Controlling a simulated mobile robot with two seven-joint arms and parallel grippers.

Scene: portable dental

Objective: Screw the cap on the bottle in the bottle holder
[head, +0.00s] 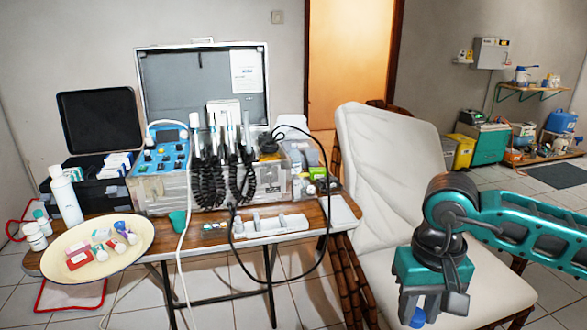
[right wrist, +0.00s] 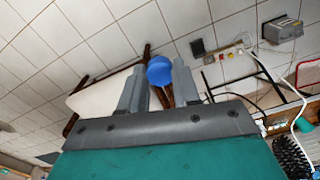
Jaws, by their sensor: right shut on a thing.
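My right gripper (head: 421,312) is over the seat of the cream chair, in front of the table at the right of the head view. It is shut on a round blue cap (head: 418,318). The cap also shows between the two grey fingers in the right wrist view (right wrist: 160,71). On the table, far to the left of the gripper, a white holder (head: 285,232) stands at the front edge with small grey and white pieces in it. I cannot tell which of these is the bottle. My left gripper is not in view.
The cream chair (head: 380,165) stands right of the table. An open dental case (head: 155,95) with black coiled hoses fills the table's middle. A cream tray (head: 60,268) of small bottles and a white bottle (head: 66,197) are at the left. A black cable hangs before the holder.

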